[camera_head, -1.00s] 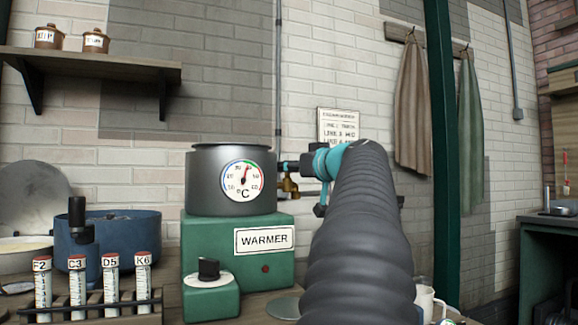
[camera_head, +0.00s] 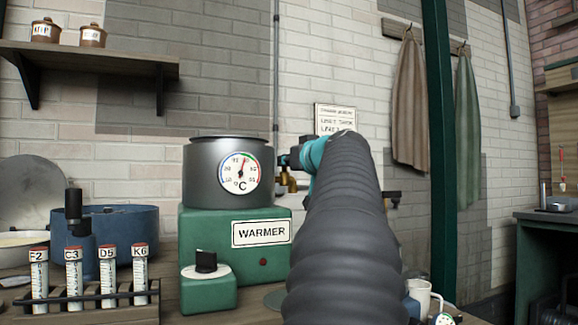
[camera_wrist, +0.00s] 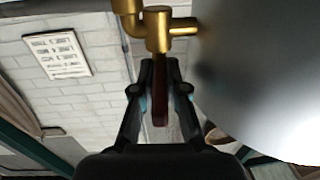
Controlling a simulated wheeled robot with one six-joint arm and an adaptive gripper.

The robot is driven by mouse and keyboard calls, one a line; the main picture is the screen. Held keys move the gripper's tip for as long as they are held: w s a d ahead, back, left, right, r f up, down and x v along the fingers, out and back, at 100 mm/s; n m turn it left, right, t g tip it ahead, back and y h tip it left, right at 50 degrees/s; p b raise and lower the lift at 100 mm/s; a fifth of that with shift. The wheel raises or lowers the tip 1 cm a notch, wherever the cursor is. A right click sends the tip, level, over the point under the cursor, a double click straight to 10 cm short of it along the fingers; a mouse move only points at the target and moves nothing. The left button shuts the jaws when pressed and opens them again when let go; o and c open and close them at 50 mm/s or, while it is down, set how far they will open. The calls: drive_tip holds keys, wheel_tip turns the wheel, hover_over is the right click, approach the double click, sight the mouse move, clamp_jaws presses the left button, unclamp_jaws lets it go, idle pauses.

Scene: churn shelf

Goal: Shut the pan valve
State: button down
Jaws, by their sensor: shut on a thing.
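The pan (camera_head: 205,170) is a dark grey metal pot with a round °C dial (camera_head: 238,173) on its front. It stands on a green warmer. A brass pan valve (camera_head: 283,183) sticks out of its right side; the valve also shows at the top of the wrist view (camera_wrist: 158,30). A dark red lever (camera_wrist: 160,105) extends from the valve body, down the wrist picture. My gripper (camera_wrist: 160,75) is shut on this lever, one finger on each side. In the head view, my arm hides much of the gripper and the lever.
The green warmer (camera_head: 195,233) has a black knob (camera_head: 206,262) in front. A rack (camera_head: 95,312) of labelled tubes and a blue pot (camera_head: 130,232) stand at left. A white mug (camera_head: 421,296) is right of my arm. A notice (camera_head: 335,118) hangs on the wall behind.

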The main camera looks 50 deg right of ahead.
drive_tip(key=shift+a+m+g+h, duration=0.1)
drive_tip(key=shift+m+g+h, duration=0.2)
drive_tip(key=shift+m+h, duration=0.3)
drive_tip(key=c, duration=1.2)
unclamp_jaws()
drive_tip(key=shift+n+y, duration=0.3)
drive_tip(key=shift+n, duration=0.1)
